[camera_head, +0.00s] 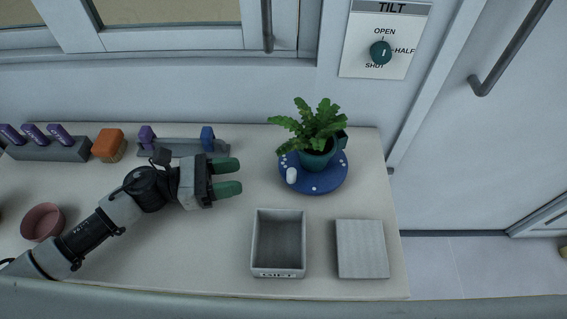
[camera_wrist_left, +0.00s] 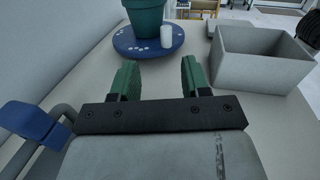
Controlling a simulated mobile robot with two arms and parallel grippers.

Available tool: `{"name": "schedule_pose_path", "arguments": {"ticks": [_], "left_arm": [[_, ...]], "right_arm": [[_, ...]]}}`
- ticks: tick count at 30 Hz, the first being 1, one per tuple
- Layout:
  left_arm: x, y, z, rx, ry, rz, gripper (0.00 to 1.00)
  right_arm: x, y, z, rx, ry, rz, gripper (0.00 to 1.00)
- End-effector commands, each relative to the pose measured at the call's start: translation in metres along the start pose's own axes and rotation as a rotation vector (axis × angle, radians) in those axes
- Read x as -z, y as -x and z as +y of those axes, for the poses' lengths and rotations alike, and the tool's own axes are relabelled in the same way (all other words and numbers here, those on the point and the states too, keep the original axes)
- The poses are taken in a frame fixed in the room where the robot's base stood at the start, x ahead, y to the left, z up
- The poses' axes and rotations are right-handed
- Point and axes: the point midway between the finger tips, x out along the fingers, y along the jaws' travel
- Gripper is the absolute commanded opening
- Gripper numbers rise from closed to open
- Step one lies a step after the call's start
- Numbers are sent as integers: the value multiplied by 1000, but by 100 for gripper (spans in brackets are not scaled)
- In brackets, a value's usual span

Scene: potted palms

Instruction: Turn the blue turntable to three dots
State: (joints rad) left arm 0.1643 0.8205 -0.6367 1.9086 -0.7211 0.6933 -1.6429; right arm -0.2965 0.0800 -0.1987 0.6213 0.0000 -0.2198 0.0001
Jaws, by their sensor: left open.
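The blue turntable (camera_head: 328,181) sits on the bench at the right, a round disc with groups of white dots near its rim. A green pot (camera_head: 318,160) with a leafy plant (camera_head: 310,125) stands on it. A white upright peg (camera_head: 291,176) stands at its left front edge. In the left wrist view the turntable (camera_wrist_left: 130,42) and the white peg (camera_wrist_left: 166,33) lie ahead of the fingers. My left gripper (camera_head: 228,176) is open and empty, left of the turntable and apart from it, its green fingers pointing toward it. My right gripper is not in view.
A grey open box (camera_head: 254,240) and a flat grey slab (camera_head: 362,250) lie in front of the turntable. Behind my arm are an orange brush (camera_head: 108,146), a rack with purple and blue handles (camera_head: 182,150) and a purple-handled tool block (camera_head: 60,150). A pink bowl (camera_head: 42,221) is at left.

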Motion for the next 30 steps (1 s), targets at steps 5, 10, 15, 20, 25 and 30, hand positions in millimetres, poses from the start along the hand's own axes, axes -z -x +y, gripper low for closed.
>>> {"name": "schedule_pose_path", "arguments": {"ticks": [5,10,15,20,25,30], "left_arm": [[5,-2,-4,49,-54,25,46],[2,-28,-5,50,-54,21,46],[3,-62,-6,49,-51,20,46],[5,-87,-8,47,-50,21,46],[6,-102,-8,46,-49,22,46],[8,-105,-8,45,-49,23,46]], "right_arm": [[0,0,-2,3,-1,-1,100],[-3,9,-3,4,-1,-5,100],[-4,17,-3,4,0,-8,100],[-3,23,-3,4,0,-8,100],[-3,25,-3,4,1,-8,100],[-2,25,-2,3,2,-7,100]]}}
